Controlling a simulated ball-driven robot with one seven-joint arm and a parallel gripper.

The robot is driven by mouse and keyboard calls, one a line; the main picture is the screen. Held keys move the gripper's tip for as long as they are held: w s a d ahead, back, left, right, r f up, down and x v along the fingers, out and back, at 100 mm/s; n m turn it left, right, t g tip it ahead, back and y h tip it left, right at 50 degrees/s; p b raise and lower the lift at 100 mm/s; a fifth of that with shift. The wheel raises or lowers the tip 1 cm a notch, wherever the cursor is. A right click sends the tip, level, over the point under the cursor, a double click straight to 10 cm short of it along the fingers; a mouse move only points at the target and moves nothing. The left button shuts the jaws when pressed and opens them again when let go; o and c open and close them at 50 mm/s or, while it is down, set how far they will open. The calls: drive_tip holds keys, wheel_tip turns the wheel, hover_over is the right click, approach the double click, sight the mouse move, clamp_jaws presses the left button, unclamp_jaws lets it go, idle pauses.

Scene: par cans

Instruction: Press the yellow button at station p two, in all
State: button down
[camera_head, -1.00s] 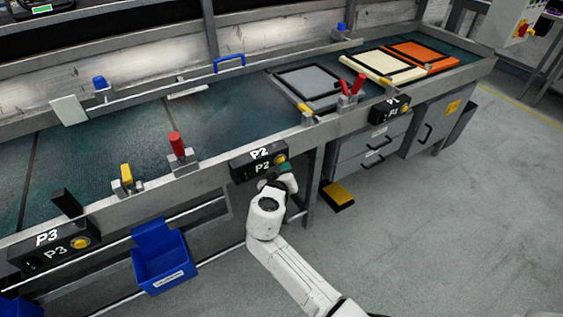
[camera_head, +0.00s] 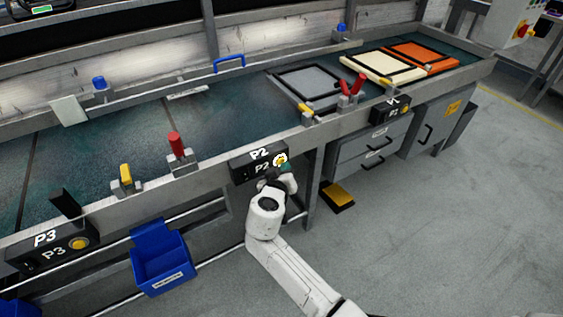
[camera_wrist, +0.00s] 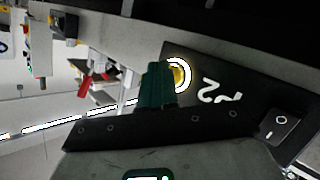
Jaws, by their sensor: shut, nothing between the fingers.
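The P2 station box (camera_head: 245,166) is a black box on the front rail of the bench. Its yellow button (camera_head: 281,160) now has a bright white ring around it. In the wrist view the yellow button (camera_wrist: 180,75) and its lit ring show just beyond the green fingertips. My gripper (camera_head: 285,170) is shut and empty, with its fingertips at the button. They partly cover the button in the wrist view, where the gripper (camera_wrist: 157,84) fills the middle. Whether the tips touch the button cannot be told exactly.
The P3 box (camera_head: 52,249) with its own yellow button is at the left, and the P1 box (camera_head: 390,108) at the right. A blue bin (camera_head: 162,262) hangs below the rail. A yellow pedal (camera_head: 338,195) lies on the floor. A black rocker switch (camera_wrist: 283,125) sits on the P2 box.

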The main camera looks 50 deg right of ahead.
drive_tip(key=shift+s+a, duration=0.15)
drive_tip(key=shift+s, duration=0.45)
drive_tip(key=shift+s, duration=0.1)
drive_tip(key=shift+s+a+p, duration=0.1)
drive_tip(key=shift+s+a, duration=0.15)
drive_tip(key=shift+s, duration=0.5)
drive_tip(key=shift+s+a+p, duration=0.1)
drive_tip(key=shift+s+a, duration=0.1)
drive_tip(key=shift+s, duration=0.6)
drive_tip(key=shift+s+a+p, duration=0.1)
drive_tip(key=shift+s+a, duration=0.15)
drive_tip(key=shift+s, duration=0.5)
